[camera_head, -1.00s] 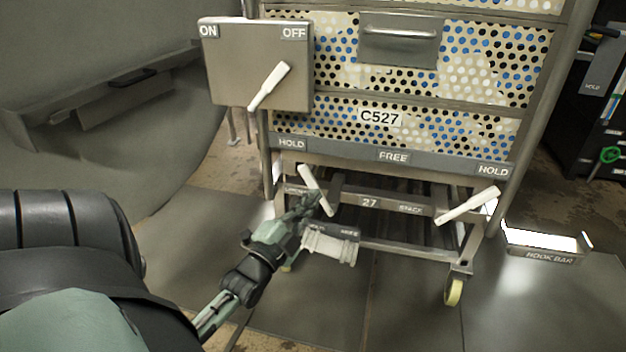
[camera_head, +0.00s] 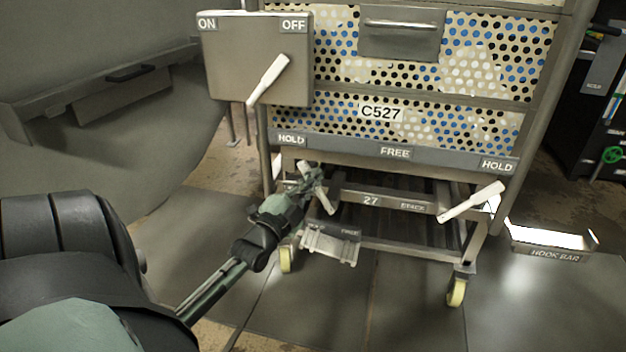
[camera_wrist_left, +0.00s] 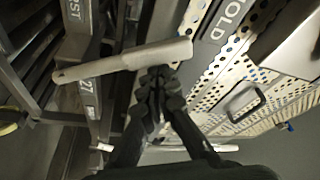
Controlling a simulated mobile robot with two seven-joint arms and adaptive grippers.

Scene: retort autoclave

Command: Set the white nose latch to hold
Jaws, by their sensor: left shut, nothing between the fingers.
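A white latch lever (camera_head: 325,201) sits on the lower frame of the cart, below the left HOLD label (camera_head: 291,140). It slants, its upper end up and left, its lower end down and right. My left gripper (camera_head: 310,178) is at the lever's upper part and hides some of it. In the left wrist view the gripper (camera_wrist_left: 158,78) is shut and empty, its tips close beside the white lever (camera_wrist_left: 120,62); I cannot tell whether they touch. A second white lever (camera_head: 472,202) slants below the right HOLD label (camera_head: 497,165). My right gripper is not in view.
A FREE label (camera_head: 395,152) is mid-rail. An ON/OFF box (camera_head: 235,70) with its own white lever (camera_head: 268,80) stands above left. A metal plate (camera_head: 328,247) is low beneath the gripper. A hook bar tray (camera_head: 553,252) lies right. Floor in front is open.

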